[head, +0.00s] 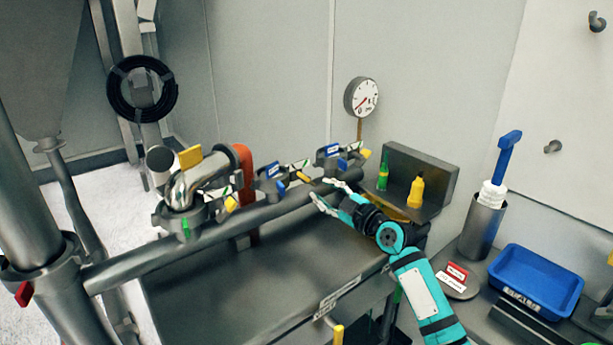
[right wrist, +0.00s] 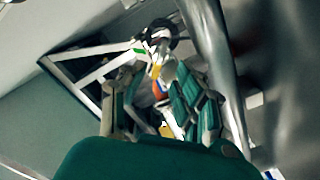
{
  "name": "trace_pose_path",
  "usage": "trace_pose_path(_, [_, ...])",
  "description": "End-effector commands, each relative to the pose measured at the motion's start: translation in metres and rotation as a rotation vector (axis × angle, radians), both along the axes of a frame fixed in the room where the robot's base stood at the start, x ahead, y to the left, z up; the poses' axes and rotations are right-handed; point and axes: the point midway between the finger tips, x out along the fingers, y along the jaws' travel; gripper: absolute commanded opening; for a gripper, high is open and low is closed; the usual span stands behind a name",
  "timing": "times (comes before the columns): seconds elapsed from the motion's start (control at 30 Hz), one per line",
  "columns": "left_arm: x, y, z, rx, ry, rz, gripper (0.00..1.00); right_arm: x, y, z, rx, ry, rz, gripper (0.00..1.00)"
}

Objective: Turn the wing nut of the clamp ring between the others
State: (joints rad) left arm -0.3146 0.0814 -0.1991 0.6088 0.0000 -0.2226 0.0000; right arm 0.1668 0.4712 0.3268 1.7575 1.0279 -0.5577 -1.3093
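Three clamp rings stand in a row along a horizontal pipe in the head view: the left one (head: 182,221), the middle one (head: 269,188) with a blue tag, and the right one (head: 331,157). Each has a yellow piece on its right that looks like a wing nut; the middle one's wing nut (head: 303,177) is small. My right gripper (head: 319,188) is open, its fingertips just right of that wing nut. They look apart from it, but contact is hard to tell. In the right wrist view, a small yellow piece (right wrist: 156,71) shows between the spread fingers. My left gripper is out of view.
A pressure gauge (head: 361,97) stands behind the right clamp ring. A grey box (head: 430,175) with green and yellow bottles sits right of it. A blue tray (head: 536,279) and a metal canister (head: 482,228) with a blue-handled tool are at right.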

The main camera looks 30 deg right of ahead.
Motion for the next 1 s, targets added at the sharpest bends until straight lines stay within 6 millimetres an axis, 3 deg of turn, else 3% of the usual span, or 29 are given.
trace_pose_path(0.2, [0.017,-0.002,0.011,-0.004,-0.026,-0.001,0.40,0.046,0.003,0.002,0.005,0.000,-0.001,0.32])
trace_pose_path(0.4, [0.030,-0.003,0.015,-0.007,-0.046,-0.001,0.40,0.071,0.005,0.001,0.003,0.000,0.000,0.32])
trace_pose_path(0.8, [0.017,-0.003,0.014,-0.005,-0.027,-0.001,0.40,0.079,0.006,-0.001,0.000,0.001,-0.001,0.32])
trace_pose_path(1.0, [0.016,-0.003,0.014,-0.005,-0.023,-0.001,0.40,0.079,0.006,-0.001,0.000,0.001,-0.001,0.07])
